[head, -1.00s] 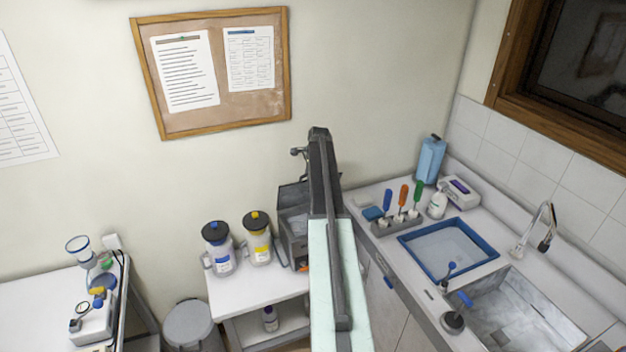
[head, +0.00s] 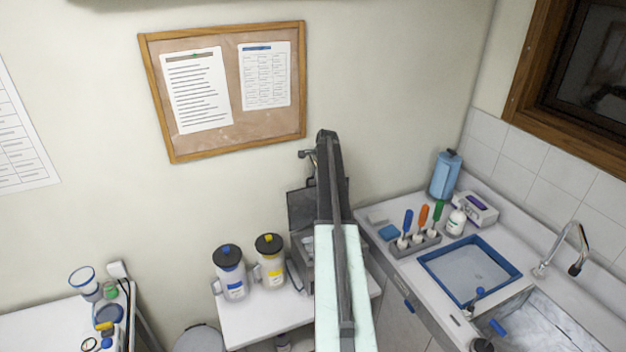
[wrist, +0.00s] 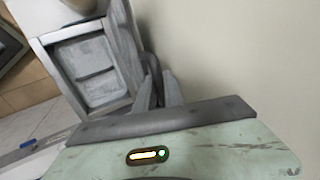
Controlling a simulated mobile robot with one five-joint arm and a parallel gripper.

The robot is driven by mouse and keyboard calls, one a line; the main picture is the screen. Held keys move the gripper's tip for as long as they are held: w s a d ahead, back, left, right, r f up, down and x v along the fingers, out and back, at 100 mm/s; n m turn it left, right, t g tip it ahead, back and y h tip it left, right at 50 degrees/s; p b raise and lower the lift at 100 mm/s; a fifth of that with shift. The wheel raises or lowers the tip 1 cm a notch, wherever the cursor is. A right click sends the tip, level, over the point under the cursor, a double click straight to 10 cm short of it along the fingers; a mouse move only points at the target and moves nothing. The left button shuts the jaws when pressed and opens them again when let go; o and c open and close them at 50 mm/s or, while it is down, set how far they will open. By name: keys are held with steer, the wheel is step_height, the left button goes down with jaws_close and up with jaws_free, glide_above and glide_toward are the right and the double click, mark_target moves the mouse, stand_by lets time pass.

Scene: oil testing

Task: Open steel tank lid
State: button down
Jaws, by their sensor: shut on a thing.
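The grey steel tank stands on a small white table, partly hidden behind my arm in the head view. In the wrist view its open top shows a pale grey inside and a light rim (wrist: 52,37). The lid (head: 299,209) stands raised and roughly upright at the back of the tank. In the wrist view the lid (wrist: 124,38) is seen nearly edge-on beside the opening. My gripper (wrist: 160,86) is shut on a dark, curved lid handle (wrist: 150,64). The exact finger contact is hard to see. In the head view my arm hides the fingers.
A blue-lidded jug (head: 230,272) and a yellow-knobbed jug (head: 270,262) stand close left of the tank. The wall is just behind it. At right is a counter with a blue-rimmed basin (head: 470,270), a tool holder (head: 416,243) and a tap (head: 567,245).

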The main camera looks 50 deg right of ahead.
steer(key=shift+w+a, duration=0.1)
steer(key=c, duration=1.5)
jaws_free()
steer(key=shift+o, duration=0.2)
steer(key=shift+r, duration=0.1)
steer(key=p+v, duration=0.7)
steer(key=shift+r, duration=0.25)
